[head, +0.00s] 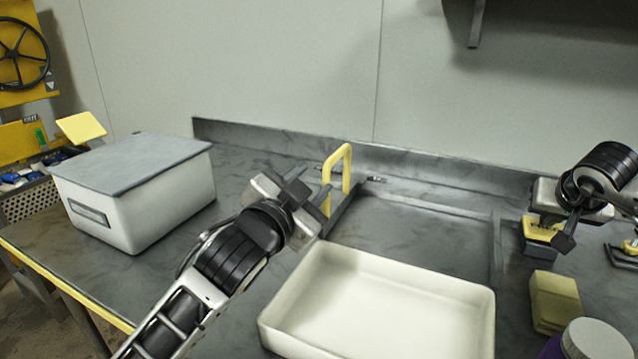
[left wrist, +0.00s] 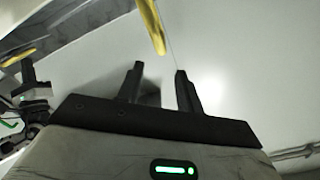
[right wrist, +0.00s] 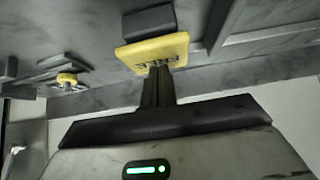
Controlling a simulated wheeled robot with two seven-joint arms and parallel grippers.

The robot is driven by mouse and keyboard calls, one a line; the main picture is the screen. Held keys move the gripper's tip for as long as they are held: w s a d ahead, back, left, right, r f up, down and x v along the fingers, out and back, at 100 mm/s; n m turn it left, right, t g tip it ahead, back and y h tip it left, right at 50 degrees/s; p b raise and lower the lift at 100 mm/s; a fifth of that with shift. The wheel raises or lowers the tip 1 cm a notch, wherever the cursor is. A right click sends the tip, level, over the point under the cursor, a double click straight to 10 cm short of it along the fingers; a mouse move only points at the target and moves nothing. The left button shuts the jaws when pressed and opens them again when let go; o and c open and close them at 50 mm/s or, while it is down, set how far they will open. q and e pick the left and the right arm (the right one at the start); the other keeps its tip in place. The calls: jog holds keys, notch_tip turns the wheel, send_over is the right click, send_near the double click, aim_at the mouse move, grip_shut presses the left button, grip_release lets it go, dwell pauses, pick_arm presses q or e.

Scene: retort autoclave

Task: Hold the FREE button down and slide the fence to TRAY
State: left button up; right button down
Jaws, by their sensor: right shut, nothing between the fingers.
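The yellow FREE button (head: 541,231) is on the right of the bench; its lettering shows in the right wrist view (right wrist: 160,56). My right gripper (head: 564,243) is shut and empty, with its fingertips (right wrist: 157,78) at the button's lettered face. I cannot tell whether they press it. My left gripper (head: 310,194) is open just left of the handle. In the left wrist view the handle (left wrist: 151,24) is beyond the fingertips (left wrist: 158,70), not clearly between them.
A cream tray (head: 270,322) lies in front of the fence. A white box with a grey lid (head: 140,162) stands at left. A yellow-green sponge (head: 556,302) and a white-lidded jar (head: 597,340) are at front right. A low upstand (head: 270,138) runs along the wall.

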jog(key=shift+r+p, duration=3.05)
jog(key=shift+r, duration=0.35)
jog(key=shift+f, duration=0.1)
